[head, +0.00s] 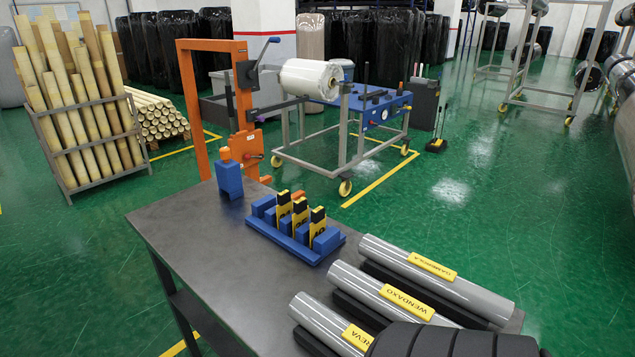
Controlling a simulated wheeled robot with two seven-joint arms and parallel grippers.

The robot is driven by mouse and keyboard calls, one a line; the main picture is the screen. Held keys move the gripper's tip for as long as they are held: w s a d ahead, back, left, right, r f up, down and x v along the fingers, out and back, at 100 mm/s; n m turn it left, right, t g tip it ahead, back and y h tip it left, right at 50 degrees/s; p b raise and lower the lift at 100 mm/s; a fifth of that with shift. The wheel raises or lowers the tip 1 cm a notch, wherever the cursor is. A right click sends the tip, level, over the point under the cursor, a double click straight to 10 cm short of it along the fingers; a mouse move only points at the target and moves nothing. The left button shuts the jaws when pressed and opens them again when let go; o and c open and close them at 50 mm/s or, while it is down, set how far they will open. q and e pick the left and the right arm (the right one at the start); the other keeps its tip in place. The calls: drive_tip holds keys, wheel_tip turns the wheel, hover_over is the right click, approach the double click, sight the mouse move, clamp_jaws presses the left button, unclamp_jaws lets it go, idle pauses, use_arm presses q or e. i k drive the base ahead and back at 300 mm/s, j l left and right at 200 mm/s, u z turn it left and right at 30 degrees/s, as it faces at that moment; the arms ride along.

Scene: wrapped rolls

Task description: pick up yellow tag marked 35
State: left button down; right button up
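Three yellow tags with black tops stand upright in a blue rack (290,245) on the dark table (190,240). The left tag (283,208), the middle tag (300,215) and the right tag (318,227) stand in a row, each between blue blocks. Dark marks show on the tags, but they are too small to read surely, so I cannot tell which is marked 35. Neither of my grippers is in the head view.
Grey wrapped rolls with yellow name labels, such as GAMBOLA (431,265) and WENDAXO (407,302), lie on black supports at the table's right. A blue block with an orange top (229,179) stands at the back left. The table's left front is clear.

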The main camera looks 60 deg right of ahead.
sight(300, 216)
drive_tip(key=i+z, duration=0.4)
drive_tip(key=i+j+z, duration=0.1)
drive_tip(key=i+z, duration=0.35)
drive_tip(key=i, duration=0.2)
drive_tip(key=i+j+z, duration=0.25)
drive_tip(key=i+z, duration=0.15)
drive_tip(key=i, duration=0.1)
